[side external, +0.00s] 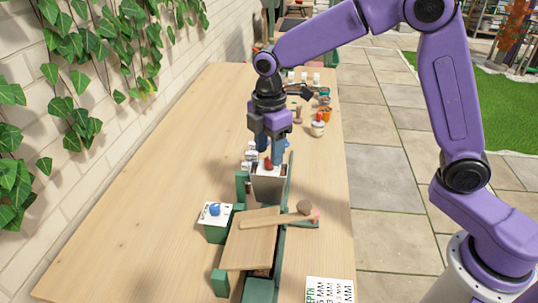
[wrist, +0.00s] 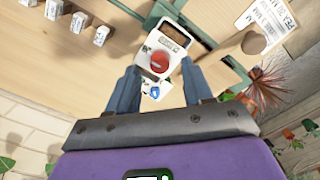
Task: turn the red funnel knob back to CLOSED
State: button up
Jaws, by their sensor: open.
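The red funnel knob (wrist: 159,62) is on a white plate (wrist: 147,70) on the funnel's side. In the side view the knob (side external: 268,164) shows at the top of the grey funnel (side external: 269,184). My gripper (side external: 271,158) points down there, close to the knob. In the wrist view my gripper (wrist: 160,67) is open, with one blue finger on each side of the knob and gaps between. I cannot tell how deep the fingers reach around it. The knob's pointer and the plate's lettering are too small to read.
A blue knob (side external: 215,209) sits on a white-topped green block. A wooden board (side external: 248,250) and a wooden-handled tool (side external: 265,223) lie in front of the funnel. A printed card (side external: 330,291) is at the near edge. Small jars (side external: 318,127) stand behind. The table's left side is clear.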

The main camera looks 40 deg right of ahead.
aim_at(269, 163)
jog(key=shift+f, duration=1.2)
grip_shut()
